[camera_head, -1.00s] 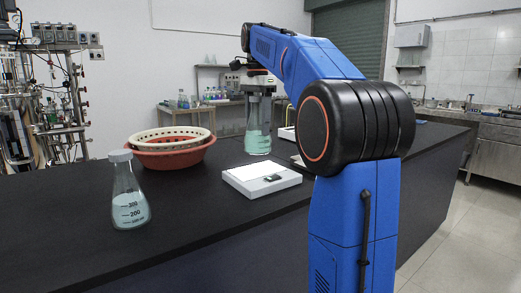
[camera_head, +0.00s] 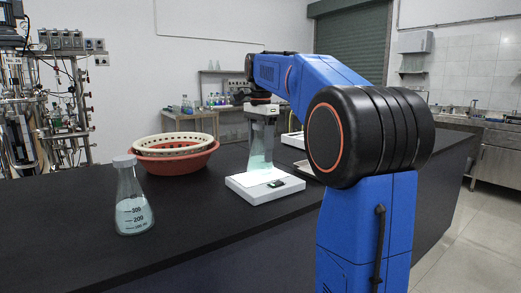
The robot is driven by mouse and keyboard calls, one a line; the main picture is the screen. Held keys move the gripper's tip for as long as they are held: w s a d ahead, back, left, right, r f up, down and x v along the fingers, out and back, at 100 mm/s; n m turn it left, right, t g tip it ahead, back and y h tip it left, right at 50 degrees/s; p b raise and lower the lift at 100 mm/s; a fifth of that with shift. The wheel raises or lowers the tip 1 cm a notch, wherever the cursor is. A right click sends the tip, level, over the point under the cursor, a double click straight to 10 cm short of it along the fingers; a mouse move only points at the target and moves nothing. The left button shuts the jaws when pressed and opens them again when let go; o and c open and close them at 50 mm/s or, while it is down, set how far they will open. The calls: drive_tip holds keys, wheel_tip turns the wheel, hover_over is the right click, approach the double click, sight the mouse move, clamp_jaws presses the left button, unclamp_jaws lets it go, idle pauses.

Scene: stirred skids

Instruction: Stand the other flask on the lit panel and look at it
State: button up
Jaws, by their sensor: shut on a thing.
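My gripper (camera_head: 262,101) is shut on the neck of a flask (camera_head: 260,150) with pale teal liquid. It holds the flask upright over the white lit panel (camera_head: 250,196). The flask's base is at the panel's bright top; I cannot tell whether it touches or hangs just above. Another flask (camera_head: 132,207), capped, with volume marks and pale liquid, stands upright on the black bench at the left, apart from the panel. My fingertips are small and partly hidden by the flask neck.
A red basin (camera_head: 176,162) with a pale perforated basket (camera_head: 173,147) sits on the black bench (camera_head: 190,235) behind the two flasks. A pale tray lies partly behind my arm. The bench between the left flask and the panel is clear.

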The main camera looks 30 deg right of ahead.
drive_tip(key=o, duration=1.4)
drive_tip(key=shift+o, duration=0.2)
wheel_tip(320, 180, up, 12)
drive_tip(key=shift+r, duration=0.15)
